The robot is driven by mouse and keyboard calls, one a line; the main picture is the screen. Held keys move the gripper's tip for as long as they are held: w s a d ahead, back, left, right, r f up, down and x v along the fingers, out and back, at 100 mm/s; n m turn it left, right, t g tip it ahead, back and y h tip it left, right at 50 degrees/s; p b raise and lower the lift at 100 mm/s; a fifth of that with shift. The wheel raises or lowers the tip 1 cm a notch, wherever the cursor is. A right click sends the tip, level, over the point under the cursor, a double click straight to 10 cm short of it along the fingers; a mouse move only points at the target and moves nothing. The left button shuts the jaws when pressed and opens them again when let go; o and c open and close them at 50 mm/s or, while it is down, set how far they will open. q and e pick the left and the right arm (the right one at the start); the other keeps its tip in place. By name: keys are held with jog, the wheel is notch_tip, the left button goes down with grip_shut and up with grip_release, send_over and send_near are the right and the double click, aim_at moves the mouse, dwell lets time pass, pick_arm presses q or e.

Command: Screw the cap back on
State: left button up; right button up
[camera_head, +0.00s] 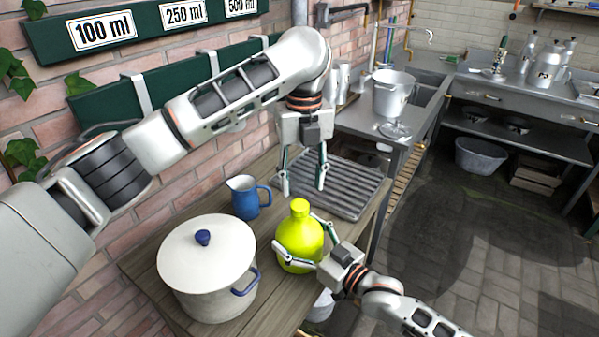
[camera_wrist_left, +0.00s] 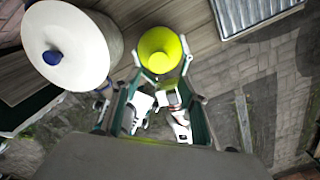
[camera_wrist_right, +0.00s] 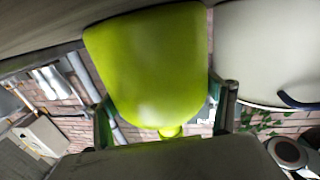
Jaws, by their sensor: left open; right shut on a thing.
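A yellow-green bottle (camera_head: 299,246) stands upright on the wooden bench, with a narrow rounded top (camera_head: 299,207) of the same colour. I cannot tell whether that top is a separate cap. My right gripper (camera_head: 296,233) is shut around the bottle's body from the right; in the right wrist view the bottle (camera_wrist_right: 150,65) sits between its fingers. My left gripper (camera_head: 303,187) is open, pointing down just above and behind the bottle's top, with nothing between its fingers. The bottle also shows in the left wrist view (camera_wrist_left: 160,50), ahead of the left fingers.
A large cream pot (camera_head: 208,285) with a blue-knobbed lid stands left of the bottle. A blue jug (camera_head: 246,197) is behind. A ribbed metal drainer (camera_head: 340,185) lies beyond it on the bench. A sink counter (camera_head: 400,122) with a metal bucket (camera_head: 391,95) stands farther back.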

pick_arm(q)
jog(key=n, duration=0.3)
jog(key=shift+r+n, duration=0.15)
jog(key=shift+n, duration=0.25)
jog(key=n, duration=0.3)
jog(key=shift+n, duration=0.4)
jog(key=n, duration=0.3)
jog(key=shift+r+n, duration=0.15)
jog(key=shift+n, duration=0.25)
jog(key=n, duration=0.3)
jog(key=shift+w+a+r+n, duration=0.1)
jog(key=shift+n, duration=0.2)
jog(key=n, duration=0.3)
jog(key=shift+n, duration=0.4)
jog(key=n, duration=0.3)
jog(key=shift+w+a+r+n, duration=0.1)
jog(key=shift+r+n, duration=0.05)
jog(key=shift+n, duration=0.15)
jog(key=n, duration=0.3)
jog(key=shift+r, duration=0.1)
jog(key=n, duration=0.5)
jog(key=shift+w+a, duration=0.15)
